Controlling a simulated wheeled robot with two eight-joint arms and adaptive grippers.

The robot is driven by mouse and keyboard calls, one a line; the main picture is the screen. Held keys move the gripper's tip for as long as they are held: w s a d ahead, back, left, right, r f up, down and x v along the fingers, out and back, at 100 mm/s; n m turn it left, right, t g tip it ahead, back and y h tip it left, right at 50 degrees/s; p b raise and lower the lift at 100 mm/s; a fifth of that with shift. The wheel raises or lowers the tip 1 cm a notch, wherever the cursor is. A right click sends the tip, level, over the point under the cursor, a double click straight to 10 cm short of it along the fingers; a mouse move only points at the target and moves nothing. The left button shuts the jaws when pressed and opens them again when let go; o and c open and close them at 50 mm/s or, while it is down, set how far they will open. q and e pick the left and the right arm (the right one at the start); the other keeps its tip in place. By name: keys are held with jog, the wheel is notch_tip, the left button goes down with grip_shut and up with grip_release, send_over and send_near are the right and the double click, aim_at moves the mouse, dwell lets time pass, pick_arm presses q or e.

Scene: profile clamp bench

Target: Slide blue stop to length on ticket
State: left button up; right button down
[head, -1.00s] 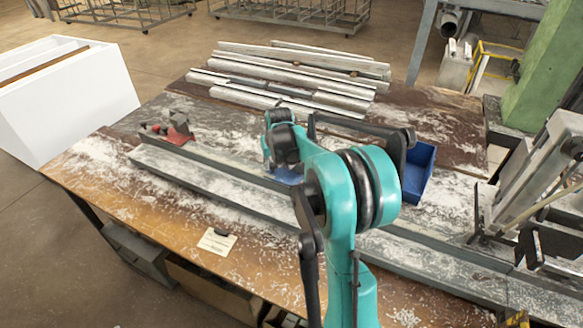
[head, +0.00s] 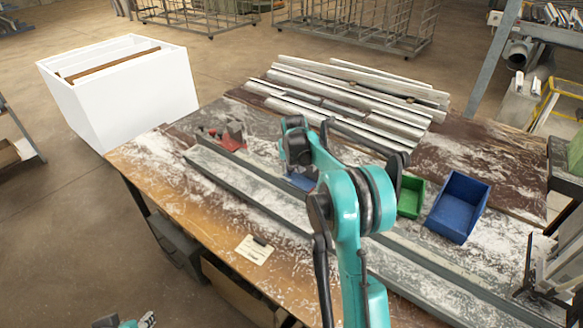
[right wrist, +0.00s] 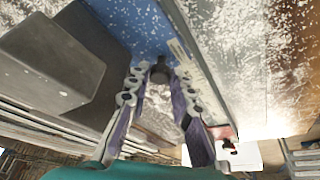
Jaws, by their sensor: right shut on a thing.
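The blue stop (head: 301,181) sits at the long grey rail, right of a red clamp (head: 234,136). My right gripper (head: 293,160) is over the stop, partly hidden by its own arm. In the right wrist view, the fingers (right wrist: 163,95) are shut on a dark knob (right wrist: 160,70) on the blue stop (right wrist: 135,22). The ticket (head: 254,250), a cream card under a dark clip, lies at the bench's front edge; its writing is too small to read. Part of my left arm shows at the bottom edge (head: 125,321); its jaw state is unclear.
The grey rail (head: 225,185) runs diagonally along the bench. Several metal profiles (head: 350,90) lie at the back. A green bin (head: 410,197) and a blue bin (head: 459,207) stand right of my right arm. A white box (head: 130,90) stands beyond the bench at left.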

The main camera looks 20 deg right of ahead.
jog(key=c, duration=1.6)
grip_release()
jog(key=v, duration=1.2)
jog(key=shift+w, duration=0.1)
jog(key=shift+a, duration=0.1)
